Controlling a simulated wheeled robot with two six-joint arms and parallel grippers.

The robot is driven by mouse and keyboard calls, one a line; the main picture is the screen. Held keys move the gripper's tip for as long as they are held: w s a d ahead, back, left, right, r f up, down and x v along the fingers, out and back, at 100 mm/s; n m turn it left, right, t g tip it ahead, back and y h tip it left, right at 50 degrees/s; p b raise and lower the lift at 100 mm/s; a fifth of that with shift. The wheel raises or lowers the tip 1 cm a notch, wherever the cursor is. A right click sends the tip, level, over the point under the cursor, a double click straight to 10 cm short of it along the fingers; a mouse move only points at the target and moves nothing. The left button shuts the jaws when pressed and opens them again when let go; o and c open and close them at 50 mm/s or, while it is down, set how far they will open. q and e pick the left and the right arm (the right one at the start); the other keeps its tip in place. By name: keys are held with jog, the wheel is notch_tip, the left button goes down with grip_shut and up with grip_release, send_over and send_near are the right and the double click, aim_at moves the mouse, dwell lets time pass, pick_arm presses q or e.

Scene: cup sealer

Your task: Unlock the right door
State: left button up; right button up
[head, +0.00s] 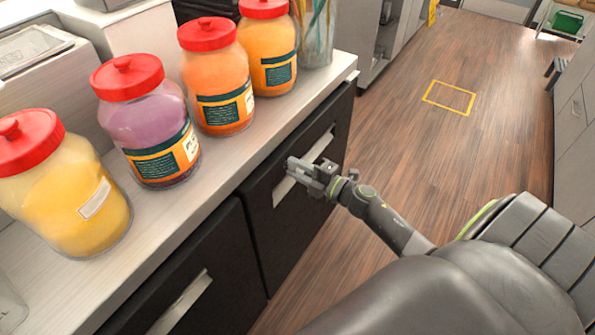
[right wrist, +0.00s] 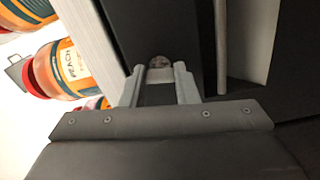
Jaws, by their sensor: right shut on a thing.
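The right door (head: 258,222) is a dark cabinet front below the counter, with a pale metal handle (head: 284,192) on it. It looks closed. My left gripper is not in view.
Red-lidded jars stand along the counter (head: 225,165): yellow (head: 75,215), purple (head: 145,115), and orange (head: 215,85). A second dark door (head: 215,255) with a handle is at the left. The wooden floor (head: 440,130) to the right is clear.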

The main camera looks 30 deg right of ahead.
jog(key=shift+f+n, duration=0.1)
jog(key=shift+n, duration=0.8)
jog(key=shift+o, duration=0.2)
jog(key=shift+b, duration=0.3)
jog(key=o, duration=1)
jog(key=shift+c, duration=0.2)
jog(key=b+v, duration=0.3)
jog(key=v, duration=1.4)
jog(key=shift+s, duration=0.2)
